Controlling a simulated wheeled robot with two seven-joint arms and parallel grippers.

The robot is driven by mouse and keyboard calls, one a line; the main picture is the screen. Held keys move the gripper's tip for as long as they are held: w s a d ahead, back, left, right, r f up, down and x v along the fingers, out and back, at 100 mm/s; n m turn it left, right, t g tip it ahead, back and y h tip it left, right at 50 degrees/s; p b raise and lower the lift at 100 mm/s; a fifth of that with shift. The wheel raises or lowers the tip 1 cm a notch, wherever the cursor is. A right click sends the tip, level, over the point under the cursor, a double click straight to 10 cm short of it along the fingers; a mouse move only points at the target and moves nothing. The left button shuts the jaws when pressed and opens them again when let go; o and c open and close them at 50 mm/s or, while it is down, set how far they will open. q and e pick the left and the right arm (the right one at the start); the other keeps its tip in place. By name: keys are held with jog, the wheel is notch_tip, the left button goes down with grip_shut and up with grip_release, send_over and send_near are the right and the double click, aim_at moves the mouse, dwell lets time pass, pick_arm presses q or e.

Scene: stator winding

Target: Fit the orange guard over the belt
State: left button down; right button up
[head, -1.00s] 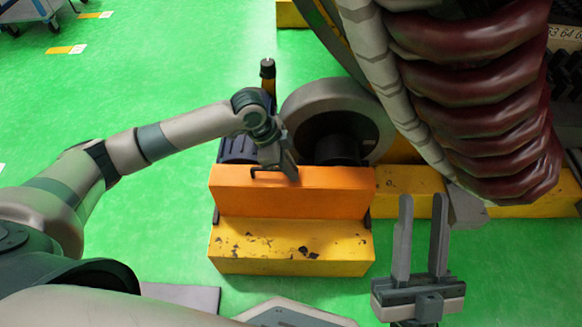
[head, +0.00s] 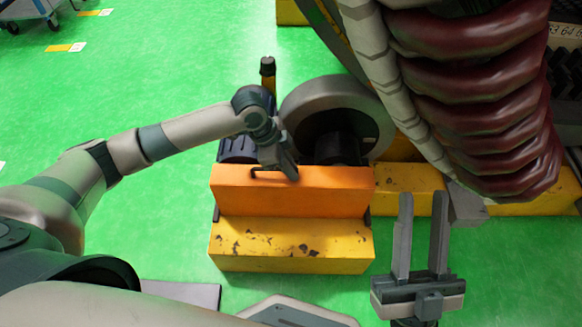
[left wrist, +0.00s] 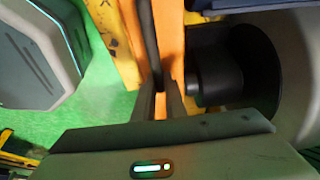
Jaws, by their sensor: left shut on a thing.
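The orange guard (head: 320,196) is a box-like cover standing at the front of the machine, above the worn yellow base (head: 290,248). My left gripper (head: 268,171) is shut on the dark handle on the guard's top left. In the left wrist view the fingers (left wrist: 161,102) close on the dark handle bar (left wrist: 149,45), with the orange guard (left wrist: 170,40) beside it. The belt is not visible in either view. My right gripper (head: 420,240) is open and empty, to the right of the yellow base.
A grey wheel (head: 352,108) and a dark motor (head: 237,149) stand just behind the guard. The large stator with dark red coils (head: 480,100) hangs at the upper right. A yellow beam (head: 410,182) runs to the right.

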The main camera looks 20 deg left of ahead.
pick_arm(q)
jog(key=c, duration=1.7)
grip_release()
jog(key=shift+f, duration=0.1)
